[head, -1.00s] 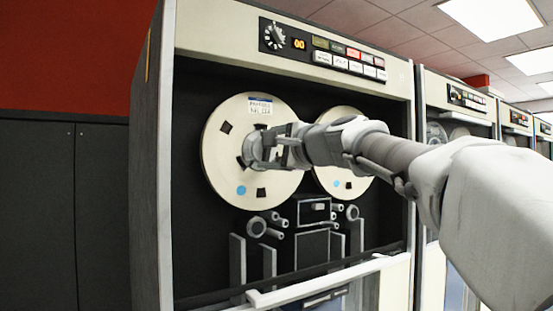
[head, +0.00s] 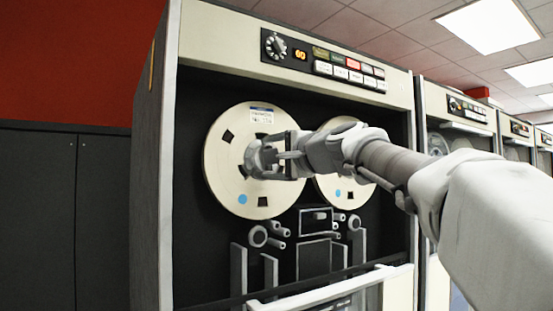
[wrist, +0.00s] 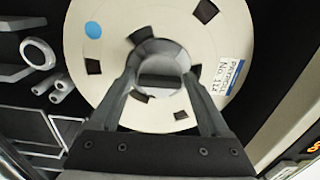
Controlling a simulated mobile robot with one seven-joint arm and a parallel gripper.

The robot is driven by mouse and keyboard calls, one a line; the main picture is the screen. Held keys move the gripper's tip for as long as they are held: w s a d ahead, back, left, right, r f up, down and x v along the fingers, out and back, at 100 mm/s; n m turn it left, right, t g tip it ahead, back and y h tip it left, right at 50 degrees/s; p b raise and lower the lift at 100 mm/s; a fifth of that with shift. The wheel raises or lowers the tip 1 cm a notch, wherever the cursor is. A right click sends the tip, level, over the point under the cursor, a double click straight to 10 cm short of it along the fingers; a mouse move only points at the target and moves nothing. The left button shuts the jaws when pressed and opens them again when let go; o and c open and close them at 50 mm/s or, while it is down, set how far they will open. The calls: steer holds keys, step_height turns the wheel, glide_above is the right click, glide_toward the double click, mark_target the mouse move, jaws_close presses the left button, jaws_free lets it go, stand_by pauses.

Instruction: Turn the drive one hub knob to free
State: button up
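The drive one tape reel (head: 222,160) is a large cream disc with a label at its top and a blue dot. It also shows in the wrist view (wrist: 100,55). Its grey round hub knob (head: 258,158) is at the reel's centre. My gripper (head: 272,158) reaches it from the right. In the wrist view, the two dark fingers lie on either side of the hub knob (wrist: 160,60), their tips against its sides; they appear shut on it. A dark slot and a grey bar show across the knob. The knob's lower part is partly hidden by my fingers.
A second reel (head: 330,190) is to the right, partly behind my arm. A control panel (head: 325,58) with a dial and a lit display is above. Guide rollers (head: 258,237) and a pale rail (head: 335,288) are below. More cabinets (head: 465,108) stand to the right.

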steer(key=shift+o, duration=0.9)
steer(key=shift+s, duration=0.1)
steer(key=b+v, duration=0.1)
steer(key=v, duration=1.6)
steer(key=shift+b, duration=0.35)
steer(key=shift+d, duration=0.15)
steer(key=s+f+n+g+h, duration=0.2)
steer(key=s+f, duration=0.1)
steer(key=f, duration=0.8)
steer(key=s+f+n+g+h, duration=0.2)
steer(key=s+f+n+g, duration=0.1)
steer(key=f, duration=0.8)
steer(key=s+d+f+n+g+h, duration=0.2)
steer(key=s+d+f+n+h, duration=0.3)
steer(key=f, duration=0.6)
steer(key=s+d+f+n+g+h, duration=0.1)
steer(key=s+d+f+g, duration=0.1)
steer(key=s+f, duration=0.7)
step_height(320, 180, up, 14)
steer(key=p, duration=1.5)
steer(key=shift+w+d, duration=0.25)
steer(key=shift+w, duration=0.2)
